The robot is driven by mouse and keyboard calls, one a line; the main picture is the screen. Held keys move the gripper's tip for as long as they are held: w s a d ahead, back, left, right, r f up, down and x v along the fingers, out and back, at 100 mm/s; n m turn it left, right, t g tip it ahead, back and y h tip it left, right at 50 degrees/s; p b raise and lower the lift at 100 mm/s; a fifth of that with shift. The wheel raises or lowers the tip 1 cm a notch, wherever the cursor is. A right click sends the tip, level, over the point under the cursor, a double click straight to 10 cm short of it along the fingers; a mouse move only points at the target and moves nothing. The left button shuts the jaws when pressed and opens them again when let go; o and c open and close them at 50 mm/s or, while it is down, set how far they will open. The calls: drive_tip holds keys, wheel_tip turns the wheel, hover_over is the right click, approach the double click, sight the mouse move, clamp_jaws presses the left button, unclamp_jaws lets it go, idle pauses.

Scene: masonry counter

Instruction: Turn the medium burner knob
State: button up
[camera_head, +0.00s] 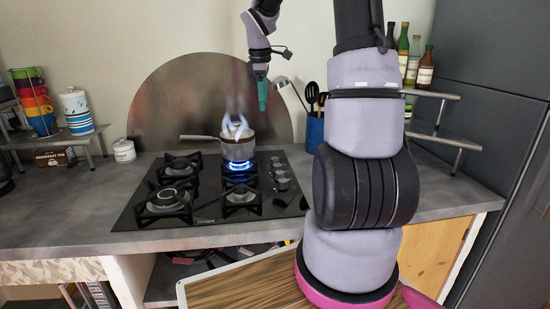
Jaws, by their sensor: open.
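The black glass cooktop (225,212) is set into the grey counter. Its small round knobs (281,180) stand in a column along the right side; which one belongs to the medium burner I cannot tell. Blue flame (237,165) burns under a small metal pot (238,150) on the back right burner. The front left burner (167,199), back left burner (179,167) and front right burner (240,197) show no flame. My gripper (262,96), with teal fingers pointing down, is open and seen edge-on. It appears in the air above the cooktop's back right area, apart from the knobs.
Steam rises from the pot, whose handle points left. A round metal splash plate (185,85) stands behind. Utensils in a blue holder (314,133) and bottles (414,60) are at right. A cup rack (35,100) and white canister (123,150) are at left.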

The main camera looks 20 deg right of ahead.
sight(275, 158)
drive_tip(key=w+d+f+n+g+y, duration=0.1)
drive_tip(key=w+d+f+n, duration=0.35)
drive_tip(key=f, duration=0.35)
drive_tip(key=w+d+f+n+g, duration=0.1)
drive_tip(key=w+d+f+n, duration=0.3)
drive_tip(key=f, duration=0.4)
drive_tip(key=shift+m, duration=0.45)
drive_tip(key=f, duration=0.7)
drive_tip(key=w+f, duration=0.1)
drive_tip(key=f, duration=0.2)
drive_tip(key=shift+w+d+f, duration=0.1)
drive_tip(key=shift+f, duration=0.25)
clamp_jaws()
